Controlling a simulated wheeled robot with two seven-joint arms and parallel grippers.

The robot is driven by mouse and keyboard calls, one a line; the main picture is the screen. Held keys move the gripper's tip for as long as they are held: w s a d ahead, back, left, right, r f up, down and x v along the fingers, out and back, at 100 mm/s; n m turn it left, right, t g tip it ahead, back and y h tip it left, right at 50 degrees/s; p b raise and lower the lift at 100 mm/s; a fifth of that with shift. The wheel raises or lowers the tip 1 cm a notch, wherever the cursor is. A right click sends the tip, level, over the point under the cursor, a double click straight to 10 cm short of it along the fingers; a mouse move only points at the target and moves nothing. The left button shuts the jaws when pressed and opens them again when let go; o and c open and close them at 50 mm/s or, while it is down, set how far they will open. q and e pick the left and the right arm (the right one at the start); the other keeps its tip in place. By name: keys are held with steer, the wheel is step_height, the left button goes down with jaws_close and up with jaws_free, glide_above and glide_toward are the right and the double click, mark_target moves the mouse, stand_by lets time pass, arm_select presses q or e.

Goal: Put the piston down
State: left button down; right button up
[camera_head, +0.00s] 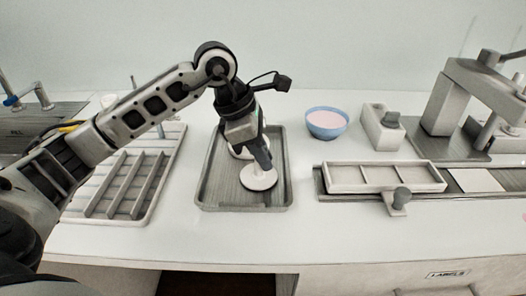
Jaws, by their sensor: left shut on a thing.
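My left gripper (262,158) comes in from the left and points down over a grey wooden tray (215,188) in the middle of the table. It is shut on a white piston (259,181), whose round disc faces down over the tray floor. Another white round part shows just behind the fingers, partly hidden by them. I cannot tell whether the disc touches the tray or hangs slightly above it. My right gripper is not in view.
A compartmented rack (120,188) stands left of the tray. A blue bowl with pink contents (327,122) and a grey block with a knob (382,128) stand behind right. A sliding frame (386,176) and a press (470,95) fill the right. White table shows in front.

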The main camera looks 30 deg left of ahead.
arm_select(q)
steer(key=c, duration=1.4)
jaws_free()
steer(key=shift+f, duration=0.1)
steer(key=shift+c, duration=0.2)
steer(key=v, duration=1.2)
